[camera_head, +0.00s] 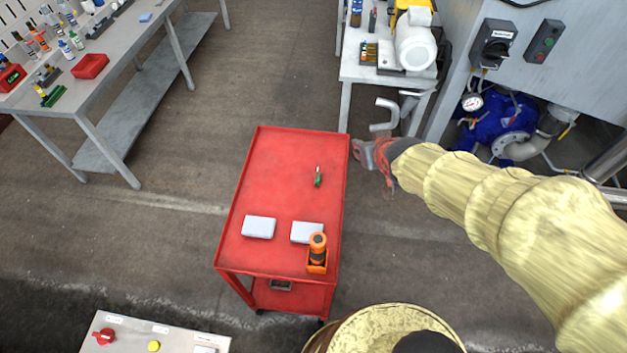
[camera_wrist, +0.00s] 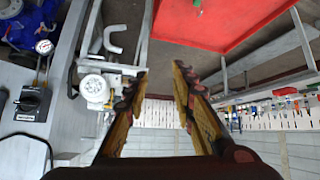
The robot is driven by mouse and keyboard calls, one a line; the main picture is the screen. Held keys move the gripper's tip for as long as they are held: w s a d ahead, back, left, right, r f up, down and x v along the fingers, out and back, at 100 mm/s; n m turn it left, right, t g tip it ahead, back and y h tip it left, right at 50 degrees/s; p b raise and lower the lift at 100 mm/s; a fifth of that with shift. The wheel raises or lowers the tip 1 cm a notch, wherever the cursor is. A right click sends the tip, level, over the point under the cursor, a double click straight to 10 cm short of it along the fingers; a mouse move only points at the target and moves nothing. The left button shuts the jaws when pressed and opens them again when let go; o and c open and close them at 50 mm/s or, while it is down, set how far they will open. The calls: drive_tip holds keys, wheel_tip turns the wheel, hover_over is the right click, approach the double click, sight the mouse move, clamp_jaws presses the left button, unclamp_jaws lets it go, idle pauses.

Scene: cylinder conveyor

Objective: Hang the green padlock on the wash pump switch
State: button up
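A small green padlock (camera_head: 318,180) with a pale shackle lies on the red cart top (camera_head: 290,165), right of its middle. A sliver of green, likely the padlock (camera_wrist: 198,3), shows at the top edge of the wrist view. A black rotary switch (camera_head: 494,43) with a white label is on the grey cabinet at upper right; it also shows in the wrist view (camera_wrist: 29,103). Its label is too small to read, so I cannot tell whether it is the wash pump switch. My gripper (camera_head: 366,154) is just right of the cart; its fingers (camera_wrist: 160,77) are apart with nothing between them.
Two grey boxes (camera_head: 258,227) and an orange-black item (camera_head: 318,248) are on the cart's near half. A panel with a red knob (camera_head: 104,336) is at bottom left. A bench (camera_head: 360,73) with a white motor (camera_head: 415,48) stands behind my gripper. Floor left of the cart is clear.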

drive_tip(key=w+a+f+n+t+y, duration=0.15)
drive_tip(key=a+f, duration=0.35)
drive_tip(key=f, duration=0.7)
drive_tip(key=w+a+f+n+t+y, duration=0.1)
drive_tip(key=w+a+f+t+y, duration=0.2)
drive_tip(key=f, duration=0.9)
drive_tip(key=shift+g+h, duration=0.25)
drive_tip(key=shift+g, duration=0.2)
drive_tip(key=b+x, duration=0.1)
drive_tip(key=x, duration=0.2)
drive_tip(key=b+x, duration=0.1)
drive_tip(key=x, duration=0.1)
drive_tip(key=shift+a+f+b, duration=0.35)
drive_tip(key=shift+a+f, duration=0.05)
drive_tip(key=shift+f, duration=0.05)
drive_tip(key=shift+w+a+f, duration=0.1)
drive_tip(key=shift+w+a, duration=0.05)
drive_tip(key=shift+w, duration=0.35)
drive_tip(key=shift+c, duration=0.2)
clamp_jaws()
